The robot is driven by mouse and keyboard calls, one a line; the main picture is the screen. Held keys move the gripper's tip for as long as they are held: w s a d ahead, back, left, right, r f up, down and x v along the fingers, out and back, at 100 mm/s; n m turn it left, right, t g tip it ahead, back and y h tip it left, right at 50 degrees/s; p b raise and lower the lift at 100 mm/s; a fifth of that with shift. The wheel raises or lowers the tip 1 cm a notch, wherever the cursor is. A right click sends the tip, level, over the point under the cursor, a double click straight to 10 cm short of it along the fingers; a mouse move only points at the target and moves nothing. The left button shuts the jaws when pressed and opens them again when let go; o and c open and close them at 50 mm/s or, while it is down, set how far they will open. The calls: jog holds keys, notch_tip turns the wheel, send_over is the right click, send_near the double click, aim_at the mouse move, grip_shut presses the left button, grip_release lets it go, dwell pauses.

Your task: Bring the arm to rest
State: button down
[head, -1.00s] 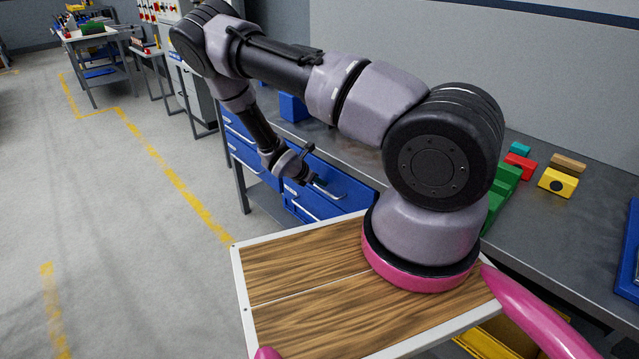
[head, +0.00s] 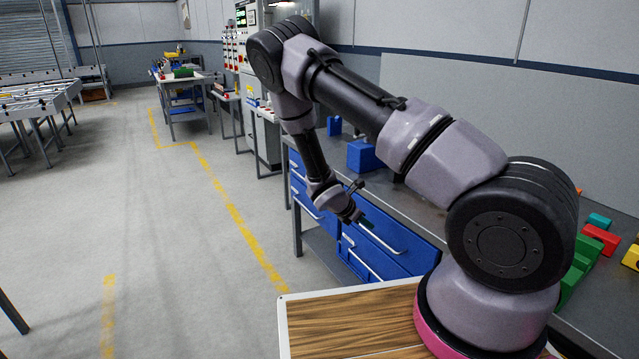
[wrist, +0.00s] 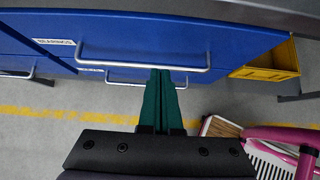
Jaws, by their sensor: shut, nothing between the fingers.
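My arm reaches out from its base over the wood-topped platform and bends down in front of the workbench. My gripper (head: 366,222) hangs beside the blue drawers (head: 405,243) in the head view. In the wrist view, my gripper (wrist: 160,75) shows its two green fingers together, with nothing between them. The fingertips appear in front of a silver drawer handle (wrist: 145,68); whether they touch it I cannot tell. The drawers look shut.
The workbench top (head: 420,205) carries a blue block (head: 363,155), a red block (head: 601,239) and a green block (head: 572,284). A yellow bin (wrist: 272,63) is near the drawers in the wrist view. Open grey floor (head: 170,240) with yellow lines lies to the left.

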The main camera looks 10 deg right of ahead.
jog(key=s+r+m+g+y, duration=0.1)
jog(key=s+r+m+y, duration=0.15)
jog(key=r+m, duration=0.85)
jog(key=s+r+m+y, duration=0.2)
jog(key=s+r+m, duration=0.15)
jog(key=r, duration=1.45)
jog(key=s+a+r+m+t+y, duration=0.2)
jog(key=s+r+m, duration=0.4)
jog(key=s+r, duration=0.4)
jog(key=s+a+r+m+t+y, duration=0.2)
jog(key=s+r+m+y, duration=0.2)
jog(key=s+r, duration=0.5)
jog(key=shift+s+a+r+m+t, duration=0.3)
jog(key=shift+s+r+m, duration=0.1)
jog(key=shift+r+m, duration=0.5)
jog(key=shift+d+f, duration=0.1)
jog(key=shift+d, duration=0.05)
